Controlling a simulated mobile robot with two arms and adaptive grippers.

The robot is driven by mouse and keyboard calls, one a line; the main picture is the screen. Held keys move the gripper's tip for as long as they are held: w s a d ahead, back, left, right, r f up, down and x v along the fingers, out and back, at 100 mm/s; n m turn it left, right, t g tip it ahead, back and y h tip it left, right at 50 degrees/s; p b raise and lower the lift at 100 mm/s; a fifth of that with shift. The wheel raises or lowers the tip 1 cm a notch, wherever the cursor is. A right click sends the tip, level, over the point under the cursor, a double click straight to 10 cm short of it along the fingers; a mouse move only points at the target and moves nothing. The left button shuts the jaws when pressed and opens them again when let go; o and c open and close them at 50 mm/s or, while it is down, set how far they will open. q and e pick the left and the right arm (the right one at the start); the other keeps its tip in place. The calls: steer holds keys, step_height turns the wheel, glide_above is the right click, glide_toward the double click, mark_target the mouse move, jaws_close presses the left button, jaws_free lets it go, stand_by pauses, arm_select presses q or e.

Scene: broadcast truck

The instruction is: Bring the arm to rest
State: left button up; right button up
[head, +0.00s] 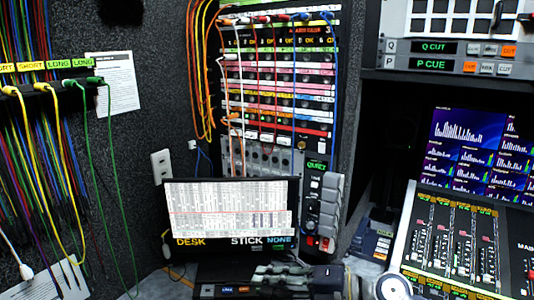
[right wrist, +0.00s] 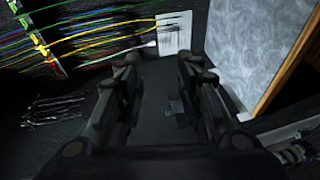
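My right gripper (head: 284,274) shows low in the head view, in front of the lower edge of the screen, pointing left. Its arm comes in from the lower right. In the right wrist view, my right gripper (right wrist: 157,65) has its two dark fingers apart with a clear gap between them. Nothing is held between them. My left gripper is in neither view.
A screen (head: 230,208) stands behind the right gripper. A patch rack (head: 278,85) with hanging cords is behind it. Cables (head: 45,140) hang on the left wall. A mixing console (head: 455,240) stands at the right.

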step_height(320, 180, up, 6)
steer(key=m+t+y, duration=0.3)
steer(key=m+t, duration=0.1)
steer(key=t, duration=0.1)
steer(key=w+d+m+t+h, duration=0.3)
steer(key=d+m+t+h, duration=0.4)
steer(key=m+t, duration=0.4)
steer(key=s+d+f+m+g+h, duration=0.4)
steer(key=d+f+m+g+h, duration=0.1)
steer(key=d+f+m+h, duration=0.75)
steer(key=s+f+m+g+y, duration=0.1)
steer(key=s+f+g, duration=0.5)
steer(key=s+f, duration=0.45)
steer(key=s+f+m+g, duration=0.2)
steer(key=s+f+g, duration=0.4)
steer(key=s, duration=0.8)
step_height(320, 180, down, 26)
steer(key=s+g, duration=0.1)
steer(key=s, duration=0.1)
steer(key=s+d+f+g, duration=0.1)
steer(key=s+d+f, duration=0.2)
steer(key=s+f, duration=1.4)
steer(key=shift+s+d+f+n, duration=0.15)
steer(key=shift+s+d+n, duration=0.05)
steer(key=shift+n, duration=0.15)
